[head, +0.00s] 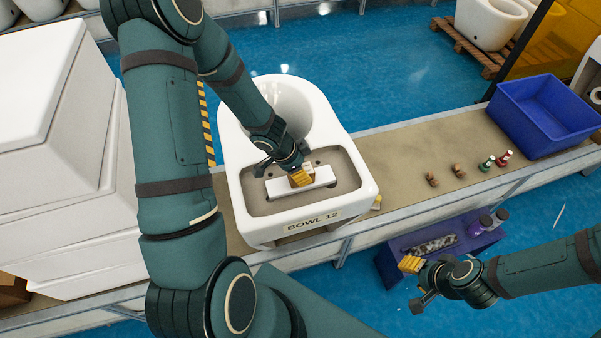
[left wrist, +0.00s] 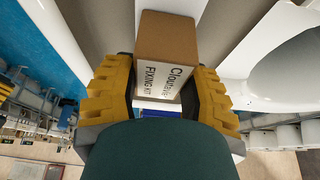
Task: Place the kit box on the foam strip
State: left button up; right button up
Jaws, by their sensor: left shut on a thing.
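The kit box (left wrist: 165,45) is a small brown carton with a white label reading "FIXING KIT". It sits between the yellow fingers of my left gripper (left wrist: 160,95), which is shut on it. In the head view, my left gripper (head: 299,177) is over the recessed deck of the white toilet bowl (head: 233,160) marked "BOWL 12". The white foam strip (head: 322,178) lies across that deck, under the gripper and box. I cannot tell whether the box touches the strip. My right gripper (head: 412,282) is away at the lower right, with its opening unclear and no object visible in it.
The bowl stands on a tan conveyor (head: 400,150). Several small brown and bottle-like items (head: 487,163) and a blue bin (head: 545,115) are to its right. A dark blue low tray (head: 385,262) holds bottles near my right gripper. White stacked ceramics (head: 60,150) stand on the left.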

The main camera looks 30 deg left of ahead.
dwell(0.3)
pick_arm(q)
jog(key=o, duration=1.2)
jog(key=shift+f, duration=0.1)
jog(key=shift+c, duration=0.2)
jog(key=shift+r+p, duration=0.3)
jog(key=shift+r, duration=0.05)
jog(key=p+v, duration=0.3)
jog(key=v, duration=0.3)
jog(key=shift+r+p, duration=0.2)
jog(key=shift+p, duration=0.2)
jog(key=shift+s+a+r, duration=0.1)
jog(key=shift+s+r, duration=0.05)
jog(key=shift+r, duration=0.05)
jog(key=shift+v, duration=2.35)
